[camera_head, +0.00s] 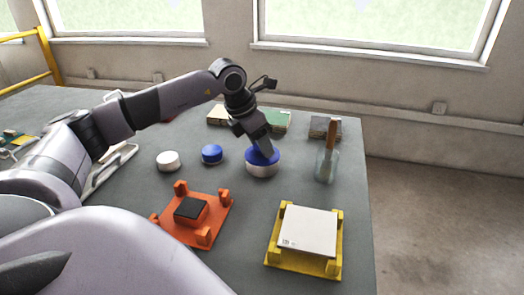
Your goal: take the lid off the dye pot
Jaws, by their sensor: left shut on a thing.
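The dye pot (262,170) is a short white round pot on the grey table, right of the picture's middle. Its blue lid (271,157) is on top or very close above it; I cannot tell if there is a gap. My left gripper (262,150) reaches down from above and is shut on the lid. Its fingers hide part of the lid. My right gripper is not in view.
A blue round piece (212,154) and a white round piece (168,161) lie left of the pot. A glass jar with a brush (326,164) stands right. In front are an orange fixture (216,226) and a yellow fixture (334,266) with a white tile (308,230).

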